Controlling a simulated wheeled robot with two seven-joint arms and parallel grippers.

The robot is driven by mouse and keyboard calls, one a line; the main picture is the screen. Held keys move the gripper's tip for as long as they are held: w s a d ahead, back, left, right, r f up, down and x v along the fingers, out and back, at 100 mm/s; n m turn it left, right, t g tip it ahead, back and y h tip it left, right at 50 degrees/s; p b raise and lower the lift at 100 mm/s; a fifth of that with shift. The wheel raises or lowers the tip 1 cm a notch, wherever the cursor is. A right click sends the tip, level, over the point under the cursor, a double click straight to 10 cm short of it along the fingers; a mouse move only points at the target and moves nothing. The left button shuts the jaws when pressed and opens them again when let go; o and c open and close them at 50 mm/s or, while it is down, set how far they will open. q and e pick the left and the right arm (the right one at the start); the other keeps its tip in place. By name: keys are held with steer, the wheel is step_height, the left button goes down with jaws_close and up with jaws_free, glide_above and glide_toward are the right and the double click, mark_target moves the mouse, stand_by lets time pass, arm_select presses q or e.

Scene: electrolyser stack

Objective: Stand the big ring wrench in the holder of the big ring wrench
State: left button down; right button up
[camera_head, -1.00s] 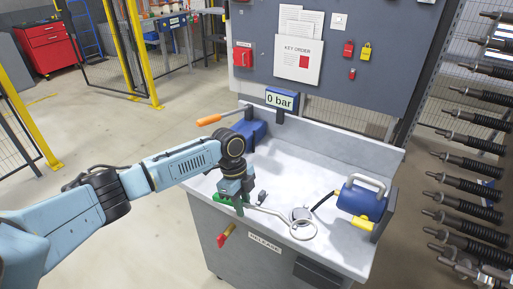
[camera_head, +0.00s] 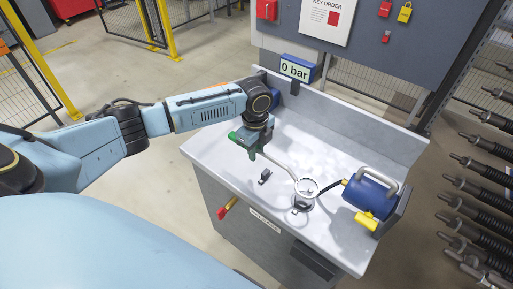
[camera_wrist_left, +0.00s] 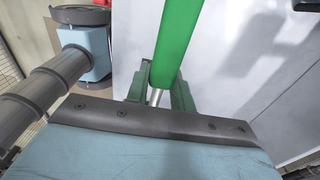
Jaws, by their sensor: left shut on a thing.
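My left gripper (camera_head: 249,146) is shut on the big ring wrench and holds it over the grey bench. In the left wrist view the wrench's green handle (camera_wrist_left: 181,40) runs up between the fingers (camera_wrist_left: 158,98). Its bent metal shank reaches right to the ring (camera_head: 306,187), which appears over or just behind a round grey fixture (camera_head: 302,205). Whether they touch is unclear. A small dark fixture (camera_head: 265,176) is on the bench below the gripper. I cannot tell which piece is the wrench's holder. My right gripper is out of view.
A blue and yellow device (camera_head: 370,195) with a grey handle and black hose stands at the bench's right. A 0 bar display (camera_head: 297,69) is at the back edge. A red-handled lever (camera_head: 228,208) sticks out in front. The bench's back middle is clear.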

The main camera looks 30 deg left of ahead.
arm_select(q)
steer(key=shift+r, duration=0.25)
step_height(320, 180, down, 3)
steer(key=shift+w+f+b, duration=0.1)
steer(key=shift+f+b, duration=0.1)
steer(key=shift+b, duration=0.55)
steer(key=shift+f+b, duration=0.35)
steer(key=shift+f, duration=0.6)
steer(key=shift+p, duration=0.95)
steer(key=shift+f+b, duration=0.65)
steer(key=shift+f, duration=0.35)
stand_by(0.3)
steer(key=c, duration=1.1)
jaws_free()
